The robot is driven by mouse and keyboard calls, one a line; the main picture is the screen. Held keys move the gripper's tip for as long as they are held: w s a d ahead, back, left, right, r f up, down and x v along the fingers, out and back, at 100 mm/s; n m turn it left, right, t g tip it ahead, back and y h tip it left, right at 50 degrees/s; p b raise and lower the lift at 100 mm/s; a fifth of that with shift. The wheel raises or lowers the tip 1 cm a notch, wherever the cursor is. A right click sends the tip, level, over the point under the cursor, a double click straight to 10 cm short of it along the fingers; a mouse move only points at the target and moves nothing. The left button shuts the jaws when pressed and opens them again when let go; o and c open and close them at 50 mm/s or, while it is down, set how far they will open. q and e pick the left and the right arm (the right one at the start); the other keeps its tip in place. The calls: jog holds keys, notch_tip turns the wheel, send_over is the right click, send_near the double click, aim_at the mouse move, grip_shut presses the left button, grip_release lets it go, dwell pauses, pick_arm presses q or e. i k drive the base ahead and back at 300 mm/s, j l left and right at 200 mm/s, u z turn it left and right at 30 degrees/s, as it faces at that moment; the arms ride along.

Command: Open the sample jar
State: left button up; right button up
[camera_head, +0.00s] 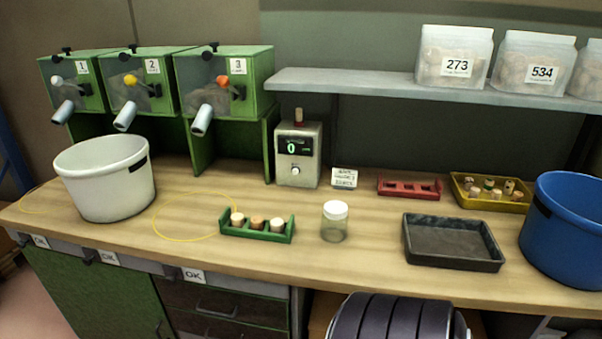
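The sample jar (333,226) stands upright on the wooden bench, a little right of the middle of the head view. It is a small clear jar with a greenish tint, and it looks empty. A white lid (335,209) sits on top of it. Neither of my grippers shows in the head view.
Left of the jar is a green rack (257,236) with three corks. Right of it is a black tray (491,266), with a blue bucket (563,240) beyond. Behind stand a meter (298,156), a red rack (409,197) and a yellow tray (521,207). A white bucket (106,185) stands left.

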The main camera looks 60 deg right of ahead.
aim_at(333, 231)
jog(key=z, duration=1.75)
